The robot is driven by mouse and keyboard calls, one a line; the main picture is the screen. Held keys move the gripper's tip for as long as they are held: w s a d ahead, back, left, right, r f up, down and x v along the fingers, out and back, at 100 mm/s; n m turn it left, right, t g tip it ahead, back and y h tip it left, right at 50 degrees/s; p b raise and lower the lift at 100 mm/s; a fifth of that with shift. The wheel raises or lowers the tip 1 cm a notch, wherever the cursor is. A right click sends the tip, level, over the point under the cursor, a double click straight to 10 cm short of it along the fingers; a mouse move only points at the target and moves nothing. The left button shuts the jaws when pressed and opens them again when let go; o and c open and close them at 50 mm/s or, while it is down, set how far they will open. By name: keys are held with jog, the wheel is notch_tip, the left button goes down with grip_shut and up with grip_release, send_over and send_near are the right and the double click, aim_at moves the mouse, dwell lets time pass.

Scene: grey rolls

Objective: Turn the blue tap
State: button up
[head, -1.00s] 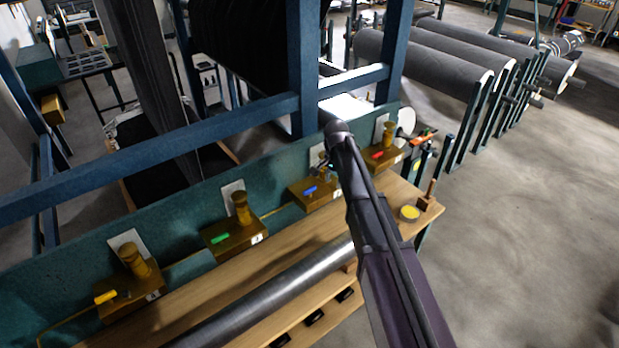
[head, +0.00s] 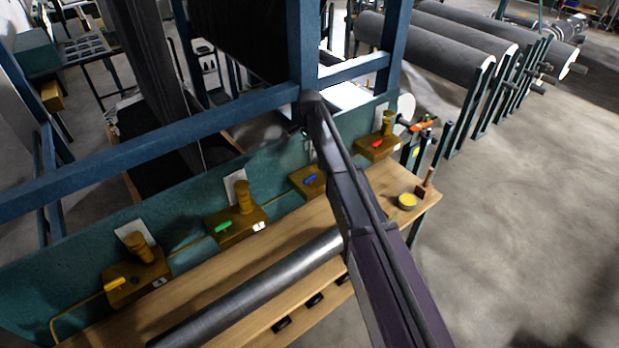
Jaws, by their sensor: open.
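The blue tap (head: 311,179) is a small blue lever on the front of a brass-coloured block (head: 300,185), third from the left in a row along a teal panel. My arm crosses in front of this block and covers its right part and the brass knob above it. The blue lever itself shows just left of my arm. My gripper is hidden behind my arm, so I cannot see its fingers or whether they touch the tap.
Similar blocks carry a yellow lever (head: 115,284), a green lever (head: 223,227) and a red lever (head: 377,144). A metal roller (head: 265,285) lies along the wooden bench (head: 185,300). A yellow-topped tin (head: 407,200) stands near its right end. Blue frame beams (head: 150,152) rise behind.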

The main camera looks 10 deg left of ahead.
aim_at(310, 177)
jog(key=shift+f+b, duration=6.65)
jog(key=shift+f, duration=0.1)
jog(key=shift+c, duration=0.2)
grip_shut()
